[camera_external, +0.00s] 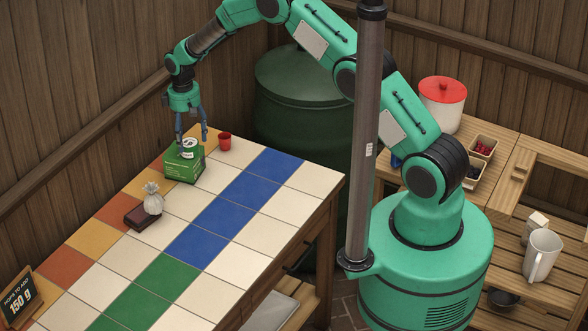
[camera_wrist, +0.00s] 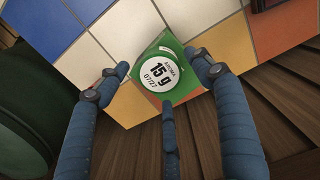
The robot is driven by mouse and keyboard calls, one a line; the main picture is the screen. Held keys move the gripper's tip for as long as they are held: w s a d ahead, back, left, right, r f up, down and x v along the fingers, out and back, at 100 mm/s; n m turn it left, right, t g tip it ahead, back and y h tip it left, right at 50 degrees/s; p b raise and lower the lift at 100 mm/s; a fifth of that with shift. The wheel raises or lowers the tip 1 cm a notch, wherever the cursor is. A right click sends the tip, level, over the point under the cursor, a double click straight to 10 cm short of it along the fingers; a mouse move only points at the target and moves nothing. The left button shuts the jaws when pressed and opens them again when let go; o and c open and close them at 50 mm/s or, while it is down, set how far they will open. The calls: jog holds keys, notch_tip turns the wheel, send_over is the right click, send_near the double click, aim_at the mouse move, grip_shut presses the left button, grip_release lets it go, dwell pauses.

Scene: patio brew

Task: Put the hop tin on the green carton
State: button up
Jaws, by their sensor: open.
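The hop tin (camera_external: 188,149) is small, with a round white lid label; it stands upright on top of the green carton (camera_external: 186,170), at the far end of the tiled table. In the wrist view the tin's lid (camera_wrist: 158,76) reads "15 g", and the green carton (camera_wrist: 186,88) shows around it. My gripper (camera_external: 192,138) is just above the carton, pointing down. In the wrist view its blue fingers (camera_wrist: 160,78) are spread apart around the lid, with visible gaps. The tin's lower side is hidden in the wrist view.
A red cup (camera_external: 225,142) stands just right of the carton. A sign reading "150 g" (camera_external: 21,298) stands at lower left. Most of the tiled table (camera_external: 262,234) is clear.

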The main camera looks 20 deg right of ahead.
aim_at(190, 143)
notch_tip(190, 143, up, 8)
jog(key=shift+r, duration=0.15)
dwell(0.8)
